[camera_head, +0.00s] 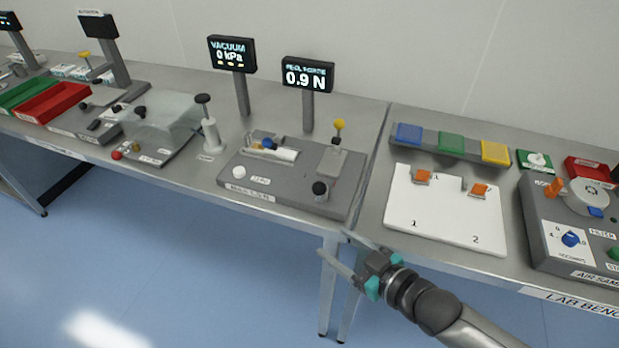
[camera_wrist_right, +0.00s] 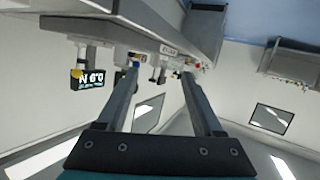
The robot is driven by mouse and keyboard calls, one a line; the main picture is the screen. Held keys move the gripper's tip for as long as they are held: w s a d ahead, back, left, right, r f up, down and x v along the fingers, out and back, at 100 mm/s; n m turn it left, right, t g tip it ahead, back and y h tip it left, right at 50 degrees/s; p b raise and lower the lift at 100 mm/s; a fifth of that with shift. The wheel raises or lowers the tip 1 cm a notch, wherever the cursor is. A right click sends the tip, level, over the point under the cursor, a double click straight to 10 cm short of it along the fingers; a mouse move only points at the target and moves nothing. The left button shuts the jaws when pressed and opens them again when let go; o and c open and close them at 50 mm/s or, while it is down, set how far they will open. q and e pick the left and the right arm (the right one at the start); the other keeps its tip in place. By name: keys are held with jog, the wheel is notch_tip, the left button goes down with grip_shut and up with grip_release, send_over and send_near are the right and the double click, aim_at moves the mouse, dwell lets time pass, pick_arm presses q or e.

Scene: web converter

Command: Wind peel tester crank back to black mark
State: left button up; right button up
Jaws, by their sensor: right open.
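The peel tester (camera_head: 285,200) is a grey box on the bench, under a display (camera_head: 307,76) reading 0.9 N. A black knob (camera_head: 320,188) sits at its front right corner and looks like the crank's handle. A lever with a yellow ball (camera_head: 339,124) stands behind it. I cannot make out the black mark at this size. My right gripper (camera_head: 334,243) is open and empty, in front of the bench edge, below and apart from the black knob. In the right wrist view its two fingers (camera_wrist_right: 160,72) are spread with the tester's display (camera_wrist_right: 88,78) to their left. My left gripper is not in view.
A white board (camera_head: 445,220) with orange clips lies right of the tester. A vacuum display (camera_head: 231,53) and a black-topped white post (camera_head: 208,125) stand to the left. A grey unit with dials (camera_head: 580,220) is at the far right. The floor before the bench is clear.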

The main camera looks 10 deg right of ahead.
aim_at(321, 186)
jog(key=w+d+r+n+t+y, duration=0.1)
jog(key=w+d+r+t+y, duration=0.15)
jog(key=d+r, duration=0.2)
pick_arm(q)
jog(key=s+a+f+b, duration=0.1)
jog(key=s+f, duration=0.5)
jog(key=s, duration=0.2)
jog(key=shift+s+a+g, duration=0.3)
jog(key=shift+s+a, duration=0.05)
pick_arm(e)
jog(key=shift+h, duration=0.25)
jog(key=x, duration=1.4)
jog(key=shift+a+f, duration=0.15)
jog(key=shift+a, duration=0.05)
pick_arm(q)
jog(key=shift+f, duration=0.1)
pick_arm(e)
grip_shut()
